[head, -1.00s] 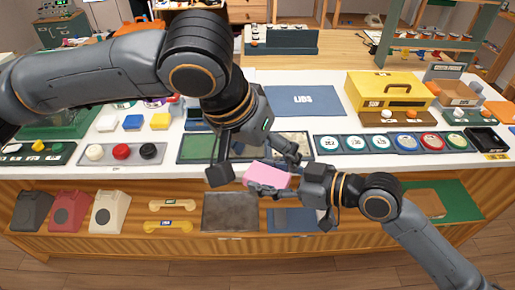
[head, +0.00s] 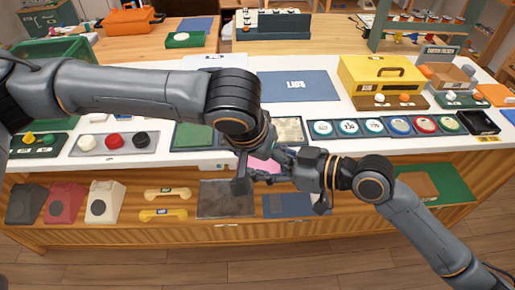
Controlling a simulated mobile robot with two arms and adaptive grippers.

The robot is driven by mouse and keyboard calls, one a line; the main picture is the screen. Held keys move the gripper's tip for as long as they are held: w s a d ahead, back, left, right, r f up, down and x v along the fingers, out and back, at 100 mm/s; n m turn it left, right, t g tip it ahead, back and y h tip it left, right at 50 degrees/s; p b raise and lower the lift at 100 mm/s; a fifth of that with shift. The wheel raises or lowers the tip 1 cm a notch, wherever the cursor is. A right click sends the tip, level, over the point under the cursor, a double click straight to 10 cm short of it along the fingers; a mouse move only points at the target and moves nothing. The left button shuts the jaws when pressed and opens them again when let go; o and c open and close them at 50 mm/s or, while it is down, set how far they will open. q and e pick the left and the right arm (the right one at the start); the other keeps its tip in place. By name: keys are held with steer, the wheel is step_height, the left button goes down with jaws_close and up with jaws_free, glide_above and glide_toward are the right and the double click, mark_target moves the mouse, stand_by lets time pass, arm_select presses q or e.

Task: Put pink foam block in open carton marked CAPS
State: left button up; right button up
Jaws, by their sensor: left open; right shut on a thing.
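The pink foam block (head: 264,165) is in front of the counter's front edge, partly hidden by both grippers. My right gripper (head: 281,171) is shut on it from the right. My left gripper (head: 262,170) is open, with its fingers on either side of the block; whether they touch it I cannot tell. A brown open carton (head: 453,76) stands at the back right of the counter; I cannot read a CAPS mark on it.
A yellow box (head: 382,76) stands left of the carton. Several round coloured lids (head: 398,125) sit in a row at the counter's front right. Old phones (head: 63,203) stand on the lower shelf.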

arm_select(q)
steer(key=shift+w+d+f, duration=0.1)
steer(key=shift+w+f, duration=0.05)
steer(key=shift+f, duration=0.3)
steer(key=c, duration=0.8)
arm_select(e)
steer(key=o, duration=1)
steer(key=shift+c, duration=0.2)
steer(key=shift+d, duration=0.1)
